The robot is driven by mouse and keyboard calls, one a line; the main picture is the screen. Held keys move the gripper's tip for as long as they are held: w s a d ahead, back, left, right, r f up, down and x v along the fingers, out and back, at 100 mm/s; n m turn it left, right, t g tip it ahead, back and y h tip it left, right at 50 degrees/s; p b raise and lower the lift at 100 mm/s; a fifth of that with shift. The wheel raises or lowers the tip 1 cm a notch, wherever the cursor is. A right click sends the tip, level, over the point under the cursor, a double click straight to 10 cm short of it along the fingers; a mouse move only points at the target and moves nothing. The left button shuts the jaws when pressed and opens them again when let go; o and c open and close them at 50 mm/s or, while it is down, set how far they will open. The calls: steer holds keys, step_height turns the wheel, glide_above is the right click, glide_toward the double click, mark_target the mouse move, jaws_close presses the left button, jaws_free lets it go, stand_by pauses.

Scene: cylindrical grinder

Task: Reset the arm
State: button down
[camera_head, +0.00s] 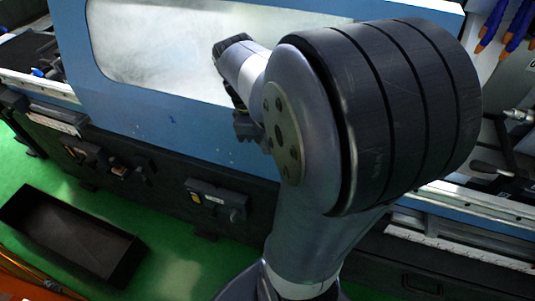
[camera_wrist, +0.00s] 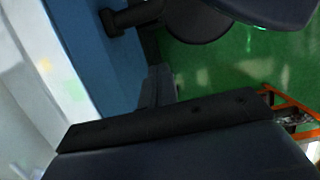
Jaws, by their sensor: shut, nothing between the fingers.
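My arm rises through the middle of the head view, its large dark elbow covering much of the machine. My gripper (camera_head: 247,126) shows only in part beside the arm, dark and in front of the machine's blue door. It is shut and holds nothing. The rest of it is hidden behind the arm. In the wrist view a dark part of my own arm or gripper fills the bottom, and the fingertips are not clear.
The blue grinder door (camera_head: 140,119) with its pale window (camera_head: 155,50) stands close behind my arm. A black open tray (camera_head: 70,240) lies on the green floor (camera_head: 185,262) at lower left. Orange frame parts (camera_wrist: 285,105) show at right in the wrist view.

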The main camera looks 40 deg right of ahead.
steer(key=shift+w+v, duration=0.1)
steer(key=shift+v, duration=0.85)
steer(key=shift+w+v, duration=0.15)
steer(key=shift+v, duration=0.85)
steer(key=shift+a+f, duration=0.1)
steer(key=shift+f, duration=0.05)
steer(key=s+d+f, duration=0.3)
steer(key=s+f, duration=0.2)
steer(key=f, duration=0.4)
steer(key=shift+s+d+p, duration=0.25)
steer(key=shift+d+p, duration=0.05)
steer(key=shift+p, duration=0.15)
steer(key=shift+w, duration=0.1)
